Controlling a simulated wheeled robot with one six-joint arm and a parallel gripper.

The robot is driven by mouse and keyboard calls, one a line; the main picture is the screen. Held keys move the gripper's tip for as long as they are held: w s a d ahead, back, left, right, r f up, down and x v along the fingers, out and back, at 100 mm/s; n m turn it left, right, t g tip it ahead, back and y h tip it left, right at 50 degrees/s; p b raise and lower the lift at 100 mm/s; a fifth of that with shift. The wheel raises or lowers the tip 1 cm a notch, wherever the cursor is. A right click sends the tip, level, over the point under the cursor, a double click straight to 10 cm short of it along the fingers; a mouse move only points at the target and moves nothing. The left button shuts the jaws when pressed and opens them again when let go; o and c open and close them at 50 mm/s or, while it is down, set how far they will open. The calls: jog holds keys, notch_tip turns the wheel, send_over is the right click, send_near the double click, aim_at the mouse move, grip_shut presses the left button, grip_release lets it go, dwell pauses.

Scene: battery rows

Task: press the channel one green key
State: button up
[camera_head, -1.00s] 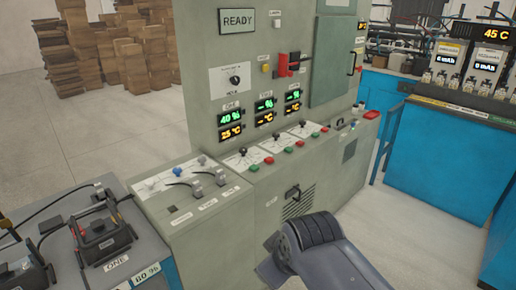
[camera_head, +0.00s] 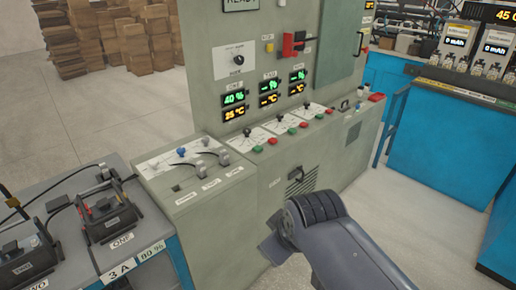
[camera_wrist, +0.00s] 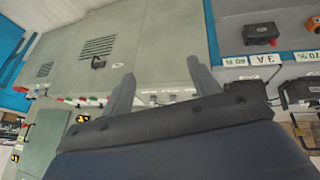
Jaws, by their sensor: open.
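The channel one green key (camera_head: 257,149) is the leftmost small key on the sloping shelf of the grey-green cabinet (camera_head: 225,85) in the head view. A red key (camera_head: 272,141) sits just right of it. The display above (camera_head: 234,99) reads 40 % and 25 °C. My gripper (camera_wrist: 163,90) shows in the wrist view as two grey fingers spread apart with nothing between them. The cabinet front lies beyond the fingers; I cannot tell the green key there. In the head view my arm is low in front of the cabinet, and the fingertips cannot be made out.
A lower console (camera_head: 195,170) with levers and a blue knob stands left of the keys. Battery units, one labelled ONE (camera_head: 108,215), sit on a bench at the left. A blue bench (camera_head: 440,135) stands right. Grey floor is open between cabinet and blue bench.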

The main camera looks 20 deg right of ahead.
grip_shut()
dwell(0.4)
dwell(1.1)
